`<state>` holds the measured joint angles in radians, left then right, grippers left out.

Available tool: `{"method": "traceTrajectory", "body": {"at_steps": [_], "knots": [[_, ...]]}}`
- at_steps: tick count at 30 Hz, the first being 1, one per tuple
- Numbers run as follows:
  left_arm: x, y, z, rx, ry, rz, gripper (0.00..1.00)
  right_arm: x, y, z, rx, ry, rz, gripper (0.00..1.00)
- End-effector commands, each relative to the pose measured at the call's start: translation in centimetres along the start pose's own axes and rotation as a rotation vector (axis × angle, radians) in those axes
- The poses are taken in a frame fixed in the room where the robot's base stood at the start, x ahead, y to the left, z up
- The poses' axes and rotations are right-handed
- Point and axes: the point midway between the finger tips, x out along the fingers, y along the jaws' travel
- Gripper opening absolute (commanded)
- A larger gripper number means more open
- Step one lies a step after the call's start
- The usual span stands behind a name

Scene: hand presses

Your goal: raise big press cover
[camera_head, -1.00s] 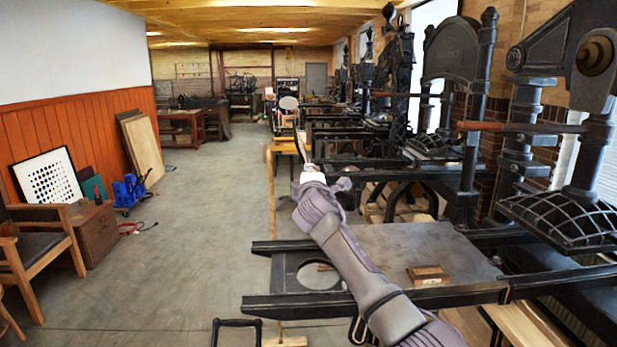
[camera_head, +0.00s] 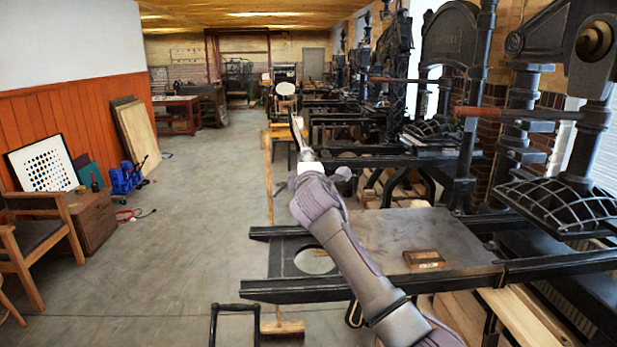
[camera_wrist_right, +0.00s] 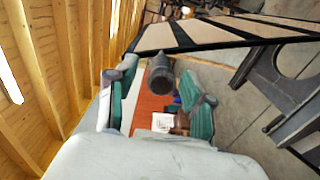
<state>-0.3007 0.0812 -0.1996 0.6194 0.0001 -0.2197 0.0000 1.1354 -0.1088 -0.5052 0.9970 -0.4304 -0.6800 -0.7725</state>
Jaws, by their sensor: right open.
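The nearest press stands at the right of the head view. Its flat grey bed (camera_head: 395,232) lies on black rails, with a small wooden block (camera_head: 424,259) on it. A black grid-topped plate (camera_head: 560,205) hangs at the far right. I cannot tell which part is the cover. My right arm reaches forward over the bed, with its gripper (camera_head: 298,135) beyond the rails, small and hard to make out. In the right wrist view the gripper (camera_wrist_right: 160,75) is open, with green pads either side of a dark rounded handle-like piece (camera_wrist_right: 161,77). Contact is unclear. My left gripper is out of view.
A black-barred frame with beige panels (camera_wrist_right: 230,32) crosses the top of the wrist view. More presses (camera_head: 455,60) line the right side. A wooden chair (camera_head: 40,235), cabinet (camera_head: 93,222) and blue tool (camera_head: 125,180) stand left. The middle floor (camera_head: 200,230) is clear.

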Motion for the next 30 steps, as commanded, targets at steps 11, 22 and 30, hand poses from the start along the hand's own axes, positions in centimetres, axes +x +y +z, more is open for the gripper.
{"method": "traceTrajectory", "body": {"at_steps": [11, 22, 30], "knots": [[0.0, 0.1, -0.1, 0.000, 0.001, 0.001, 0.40, -6.1, 0.1, -0.1, 0.001, 0.004, 0.003, 0.52], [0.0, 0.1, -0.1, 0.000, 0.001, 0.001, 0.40, -8.7, 0.1, -0.1, -0.001, 0.002, 0.002, 0.52], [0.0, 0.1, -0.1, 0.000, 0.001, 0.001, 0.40, -8.7, 0.0, -0.1, 0.000, 0.002, 0.000, 0.52]]}}
